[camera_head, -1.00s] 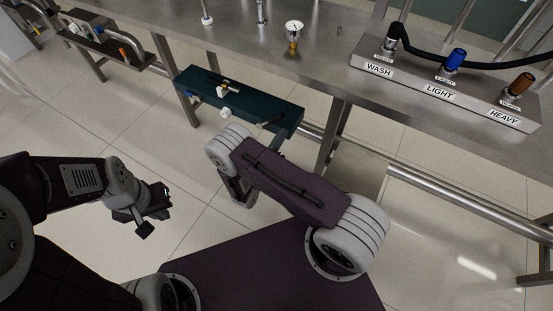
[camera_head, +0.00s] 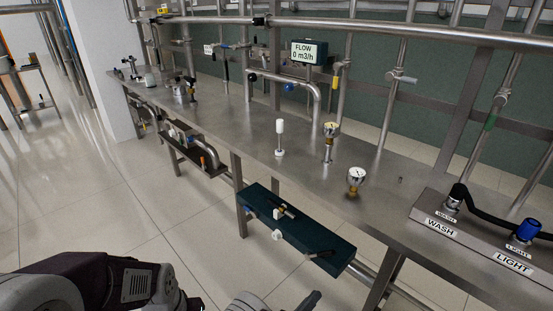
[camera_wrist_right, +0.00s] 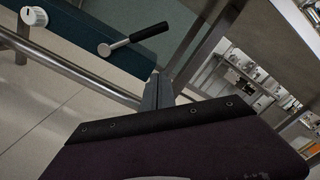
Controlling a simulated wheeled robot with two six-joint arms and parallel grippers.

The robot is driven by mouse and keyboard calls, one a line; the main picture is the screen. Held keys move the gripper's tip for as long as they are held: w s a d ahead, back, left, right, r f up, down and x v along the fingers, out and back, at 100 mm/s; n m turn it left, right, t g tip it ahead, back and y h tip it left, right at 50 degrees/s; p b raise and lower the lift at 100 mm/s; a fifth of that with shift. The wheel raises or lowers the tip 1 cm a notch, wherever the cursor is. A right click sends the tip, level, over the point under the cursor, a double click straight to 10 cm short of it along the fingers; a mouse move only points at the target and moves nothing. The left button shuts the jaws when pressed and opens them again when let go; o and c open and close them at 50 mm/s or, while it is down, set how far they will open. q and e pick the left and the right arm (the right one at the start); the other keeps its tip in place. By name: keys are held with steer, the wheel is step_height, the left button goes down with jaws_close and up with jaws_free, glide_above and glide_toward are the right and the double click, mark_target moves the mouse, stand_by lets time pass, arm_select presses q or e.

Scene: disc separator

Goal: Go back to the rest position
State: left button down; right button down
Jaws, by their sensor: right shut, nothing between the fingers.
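My right gripper (camera_head: 310,301) shows only at the bottom edge of the head view, below the teal panel. In the right wrist view its fingers (camera_wrist_right: 157,92) are shut together with nothing between them. They point toward the teal panel's lever (camera_wrist_right: 135,39) and stand apart from it. My left arm comes in at the bottom left of the head view. The left gripper end (camera_head: 185,298) is dark and cut by the frame edge, so its jaws cannot be read.
The teal panel (camera_head: 330,246) with white knobs hangs at the steel bench's front edge (camera_head: 385,240). Gauges (camera_head: 356,178), a FLOW display (camera_head: 304,52) and a WASH/LIGHT valve box (camera_head: 475,247) stand behind or right. Open tiled floor (camera_head: 90,215) lies left.

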steer(key=w+d+r+m+g+h, duration=0.1)
steer(key=d+r+m+g+h, duration=0.1)
steer(key=d+r+m+g, duration=1.05)
steer(key=s+d+r+m+g+y, duration=0.2)
steer(key=s+r+m+g+y, duration=0.1)
steer(key=s+m+y, duration=0.9)
steer(key=s+a+f+m+t+y, duration=0.2)
steer(key=a+f+m+t+y, duration=0.2)
steer(key=a+m, duration=0.65)
step_height(320, 180, up, 28)
steer(key=w+p, duration=0.1)
steer(key=p, duration=2.6)
steer(key=shift+w+a+f+t, duration=0.2)
steer(key=shift+w+a+t, duration=0.15)
steer(key=shift+a, duration=0.1)
